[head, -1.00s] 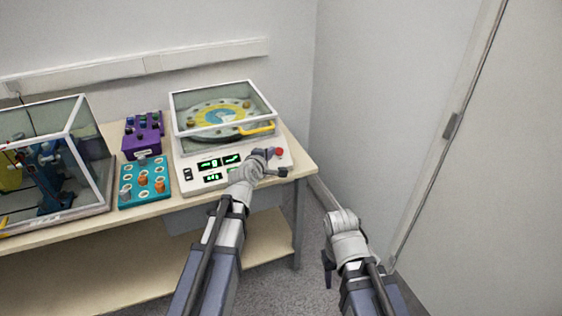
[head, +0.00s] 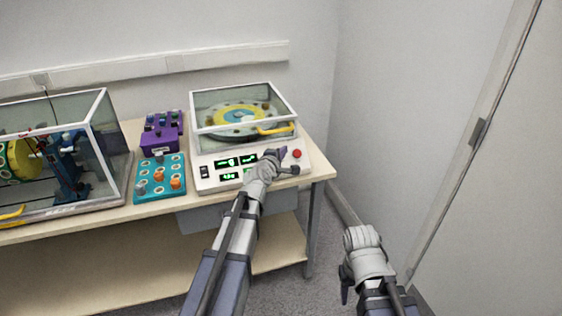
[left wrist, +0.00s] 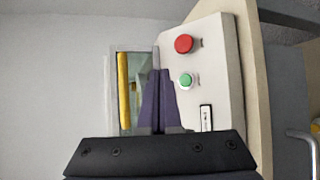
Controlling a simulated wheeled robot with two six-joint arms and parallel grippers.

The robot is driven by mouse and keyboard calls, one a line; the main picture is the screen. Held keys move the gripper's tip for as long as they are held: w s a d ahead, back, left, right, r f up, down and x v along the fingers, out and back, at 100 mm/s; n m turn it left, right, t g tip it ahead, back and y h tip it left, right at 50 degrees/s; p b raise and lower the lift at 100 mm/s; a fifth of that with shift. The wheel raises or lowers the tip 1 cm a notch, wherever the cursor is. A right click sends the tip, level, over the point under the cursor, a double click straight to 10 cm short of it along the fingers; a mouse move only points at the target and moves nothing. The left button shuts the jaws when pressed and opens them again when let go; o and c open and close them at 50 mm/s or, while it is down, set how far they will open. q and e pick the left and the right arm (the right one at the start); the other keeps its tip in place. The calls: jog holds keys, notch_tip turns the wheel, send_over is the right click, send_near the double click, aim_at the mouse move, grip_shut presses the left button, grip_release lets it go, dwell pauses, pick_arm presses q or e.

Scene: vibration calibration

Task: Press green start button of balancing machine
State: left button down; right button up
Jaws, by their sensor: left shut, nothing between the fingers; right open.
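The balancing machine (head: 210,183) stands on the bench, with a glass-lidded chamber over a disc and a white front panel. Its green button (left wrist: 186,80) shows in the left wrist view, just right of my fingertips; in the head view my gripper hides it. The red button (head: 297,154) sits to the right on the panel and also shows in the left wrist view (left wrist: 184,43). My left gripper (head: 281,153) is shut and empty, over the panel. Whether its tips touch anything is unclear. My right gripper (head: 344,286) is open, low in front of the bench's right end.
A teal tray (head: 144,194) with several knobs and a purple control box (head: 160,140) stand left of the machine. A glass-walled rig (head: 110,150) stands further left. The bench (head: 322,170) ends just right of the machine; a door (head: 500,190) is at right.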

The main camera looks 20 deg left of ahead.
pick_arm(q)
jog(key=shift+w+a+f+b, duration=0.4)
jog(key=shift+w+f+b, duration=0.2)
jog(key=shift+f, duration=0.2)
jog(key=shift+w+a+f+b, duration=0.4)
jog(key=shift+w+f+b, duration=0.15)
jog(key=shift+f, duration=0.2)
dwell(1.0)
jog(key=shift+w+a+f+b, duration=0.15)
jog(key=shift+w+f+b, duration=0.1)
jog(key=shift+f+b, duration=0.05)
